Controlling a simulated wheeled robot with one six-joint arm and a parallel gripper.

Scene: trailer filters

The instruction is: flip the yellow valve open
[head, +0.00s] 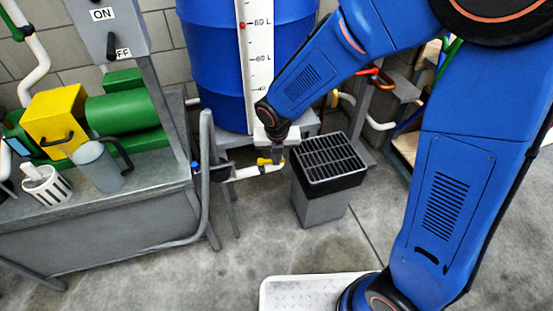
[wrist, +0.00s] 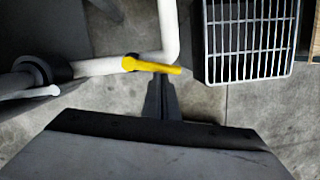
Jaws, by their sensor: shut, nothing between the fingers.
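The yellow valve (wrist: 152,66) is a small handle on a white pipe (wrist: 100,67). In the wrist view its lever points right, roughly along the horizontal run of the pipe and tilted slightly down. In the head view the yellow valve (head: 264,161) sits on the white pipe below the blue barrel. My gripper (wrist: 161,82) is shut and empty. Its fingertips are just below the lever in the wrist view; I cannot tell whether they touch it. In the head view my gripper (head: 277,155) is just right of the valve, partly hidden by my wrist.
A grey bin with a black grate (head: 330,162) stands right of the pipe end. A blue barrel (head: 215,70) with a litre scale is behind. A metal bench (head: 110,215) with a green and yellow machine (head: 60,110) is at left. Floor in front is clear.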

